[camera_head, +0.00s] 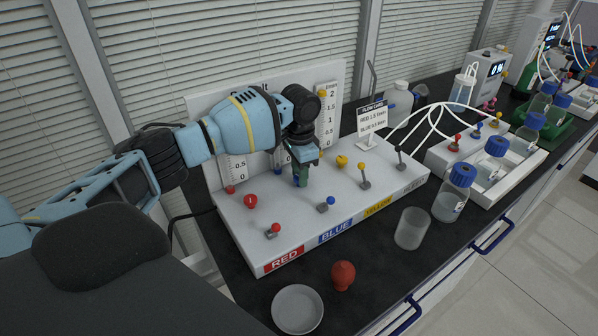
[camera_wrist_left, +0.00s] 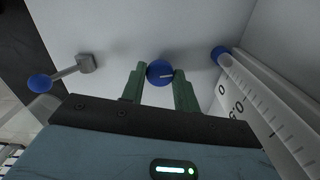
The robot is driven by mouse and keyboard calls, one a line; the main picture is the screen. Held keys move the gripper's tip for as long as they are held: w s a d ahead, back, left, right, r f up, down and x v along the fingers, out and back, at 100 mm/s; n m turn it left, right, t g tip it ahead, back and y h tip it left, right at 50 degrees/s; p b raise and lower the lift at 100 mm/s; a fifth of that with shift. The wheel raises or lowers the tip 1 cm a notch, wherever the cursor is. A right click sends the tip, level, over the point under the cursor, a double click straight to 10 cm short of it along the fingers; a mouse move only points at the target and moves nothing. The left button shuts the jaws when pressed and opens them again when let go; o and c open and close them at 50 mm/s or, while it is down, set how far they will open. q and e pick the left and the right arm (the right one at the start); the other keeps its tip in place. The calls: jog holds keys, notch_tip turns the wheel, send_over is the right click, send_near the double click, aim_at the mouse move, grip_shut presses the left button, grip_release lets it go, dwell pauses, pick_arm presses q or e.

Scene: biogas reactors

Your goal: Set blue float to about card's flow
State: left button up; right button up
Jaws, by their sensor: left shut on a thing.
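My left gripper (camera_head: 300,180) reaches down in front of the white panel. In the left wrist view its green fingers (camera_wrist_left: 160,85) are shut on a round blue knob (camera_wrist_left: 160,70) with a pale mark. A clear scale tube (camera_wrist_left: 275,105) stands beside it, with a blue piece (camera_wrist_left: 220,54) at its end; I cannot tell whether this is the float. In the head view my arm covers most of the blue scale. The flow card (camera_head: 371,118) appears to read RED 1.5 and BLUE 0.8. The blue label (camera_head: 335,231) is on the panel's front.
A blue-tipped lever (camera_head: 325,205) stands near the gripper. A red knob (camera_head: 250,201) and a yellow knob (camera_head: 342,161) flank it. A white dish (camera_head: 297,309), a red bulb (camera_head: 343,275) and an empty beaker (camera_head: 411,229) stand in front. Bottles and tubing are at right.

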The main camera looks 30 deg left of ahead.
pick_arm(q)
jog(key=n+p, duration=0.2)
jog(key=n, duration=0.1)
jog(key=shift+d+r, duration=0.1)
jog(key=shift+r, duration=0.25)
jog(key=shift+n+p, duration=0.45)
jog(key=shift+n, duration=0.25)
jog(key=shift+f+n, duration=0.1)
jog(key=shift+n, duration=0.3)
jog(key=shift+f+n, duration=0.15)
jog(key=shift+n, duration=2.15)
pick_arm(e)
jog(key=w+r+t, duration=0.1)
jog(key=w+r, duration=0.3)
jog(key=shift+d+r, duration=0.35)
jog(key=shift+d, duration=0.05)
pick_arm(q)
jog(key=o, duration=1)
jog(key=shift+c, duration=0.2)
